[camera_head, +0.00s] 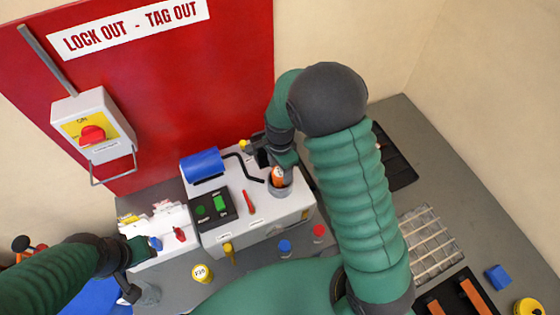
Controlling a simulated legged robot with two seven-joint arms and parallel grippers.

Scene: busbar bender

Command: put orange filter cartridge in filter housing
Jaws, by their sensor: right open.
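The orange filter cartridge (278,175) stands upright in the mouth of the grey round filter housing (281,188) at the right end of the white machine. Its top shows above the rim; its lower part is hidden inside. My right gripper (273,160) is open, just above and behind the cartridge, partly hidden by its own wrist. I cannot tell whether a finger touches the cartridge. My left gripper (131,288) is at the lower left, low over the bench, far from the housing. Its fingers are too small and dark to judge.
The white machine (255,218) carries a blue cylinder (202,166), a black panel with green buttons (212,208) and a red lever (249,202). Blue (285,247) and red (318,232) knobs stand in front. A wire rack (432,240) lies right. A red lockout board (190,85) stands behind.

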